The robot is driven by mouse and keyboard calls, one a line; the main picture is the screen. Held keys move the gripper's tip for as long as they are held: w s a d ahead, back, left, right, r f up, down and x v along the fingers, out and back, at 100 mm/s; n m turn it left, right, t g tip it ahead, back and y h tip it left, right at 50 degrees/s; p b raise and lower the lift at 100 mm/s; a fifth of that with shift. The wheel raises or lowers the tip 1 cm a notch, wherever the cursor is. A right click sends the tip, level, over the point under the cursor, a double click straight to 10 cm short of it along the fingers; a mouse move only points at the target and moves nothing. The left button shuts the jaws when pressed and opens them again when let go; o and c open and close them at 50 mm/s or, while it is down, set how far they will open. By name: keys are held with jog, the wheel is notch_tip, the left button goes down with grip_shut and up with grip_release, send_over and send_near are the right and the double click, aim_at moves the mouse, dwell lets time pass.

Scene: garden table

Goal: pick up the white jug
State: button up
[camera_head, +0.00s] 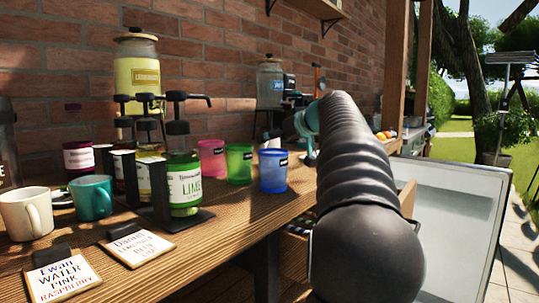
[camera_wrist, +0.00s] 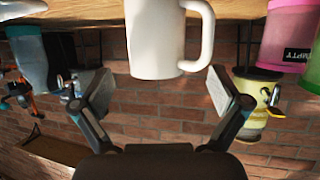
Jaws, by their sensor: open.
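The white jug (camera_wrist: 157,40) shows large at the top middle of the wrist view, where the picture is upside down. Its handle (camera_wrist: 207,38) is on the right side there. My gripper (camera_wrist: 159,88) is open, with one finger to each side of the jug's line and the jug beyond the fingertips. Nothing is between the fingers, and I see no contact. In the head view my arm covers the place beyond the blue cup, and I cannot make out the jug there.
Pink (camera_head: 211,157), green (camera_head: 239,163) and blue (camera_head: 273,171) cups stand left of my arm. Syrup bottles, including lime (camera_head: 185,186), stand in a rack. A cream mug (camera_head: 27,213) and teal mug (camera_head: 91,197) are at far left. The brick wall (camera_head: 228,75) rises behind the wooden table (camera_head: 226,226).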

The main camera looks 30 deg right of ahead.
jog(key=shift+x, duration=1.1)
jog(key=c, duration=1.6)
notch_tip(320, 180, up, 10)
jog(key=p, duration=0.3)
